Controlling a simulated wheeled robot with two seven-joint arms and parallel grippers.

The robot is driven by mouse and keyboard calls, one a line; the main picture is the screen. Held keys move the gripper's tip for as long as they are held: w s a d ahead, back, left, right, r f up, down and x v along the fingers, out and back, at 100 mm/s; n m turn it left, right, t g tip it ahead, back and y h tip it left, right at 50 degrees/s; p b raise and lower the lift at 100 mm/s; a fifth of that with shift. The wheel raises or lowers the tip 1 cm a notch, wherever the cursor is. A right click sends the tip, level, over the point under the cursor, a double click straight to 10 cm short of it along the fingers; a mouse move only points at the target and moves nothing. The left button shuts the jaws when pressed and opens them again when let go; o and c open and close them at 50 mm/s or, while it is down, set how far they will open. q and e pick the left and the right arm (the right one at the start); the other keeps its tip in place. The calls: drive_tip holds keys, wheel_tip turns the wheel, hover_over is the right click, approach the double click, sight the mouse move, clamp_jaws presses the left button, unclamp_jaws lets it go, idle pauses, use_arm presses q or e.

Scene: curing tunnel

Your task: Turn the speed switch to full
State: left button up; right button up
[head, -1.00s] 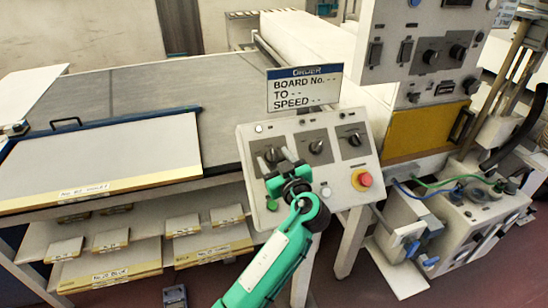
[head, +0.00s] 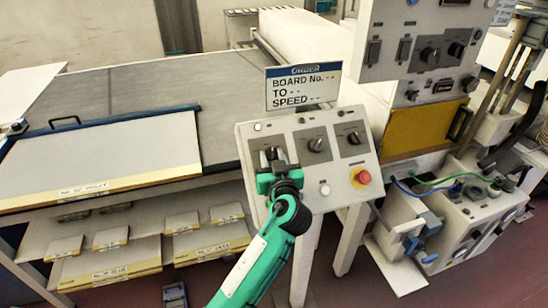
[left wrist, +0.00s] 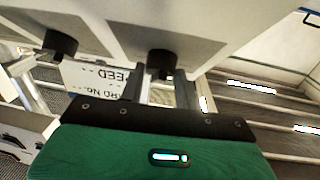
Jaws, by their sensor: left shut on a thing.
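The control panel (head: 330,178) carries a row of three dark knobs: a left knob (head: 271,152), a middle knob (head: 317,145) and a right knob (head: 354,138). Their small labels are too blurred to read, so I cannot tell which is the speed switch. My left gripper (head: 272,155) is at the left knob and shut on it, hiding part of it. In the left wrist view the fingers of my left gripper (left wrist: 162,78) stand on either side of the left knob (left wrist: 162,62); another knob (left wrist: 60,44) is beside it. My right gripper is not in view.
A red button (head: 363,177) and a white button (head: 324,190) sit low on the panel. An order sign (head: 303,90) reads "SPEED - -". A machine cabinet (head: 400,60) rises at the right; boards (head: 110,160) lie on the left table.

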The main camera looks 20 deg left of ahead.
use_arm(q)
drive_tip(key=shift+a+r+m+t+h+p, duration=0.2)
drive_tip(key=shift+m+t+h+p, duration=0.15)
drive_tip(key=shift+m, duration=0.35)
drive_tip(key=m+h+p, duration=0.2)
drive_tip(key=m+p, duration=0.1)
drive_tip(key=m+h+p, duration=0.2)
drive_tip(key=m+p, duration=0.1)
drive_tip(key=p, duration=0.1)
drive_tip(key=m+h+p, duration=0.2)
drive_tip(key=h+p, duration=0.1)
drive_tip(key=shift+s+a+r+m+p, duration=0.1)
drive_tip(key=shift+a+r+m+p, duration=0.2)
drive_tip(key=shift+m+p, duration=0.1)
drive_tip(key=shift+f+m+h+p, duration=0.25)
drive_tip(key=shift+m+h+p, duration=0.2)
drive_tip(key=shift+m+p, duration=0.4)
drive_tip(key=o, duration=1)
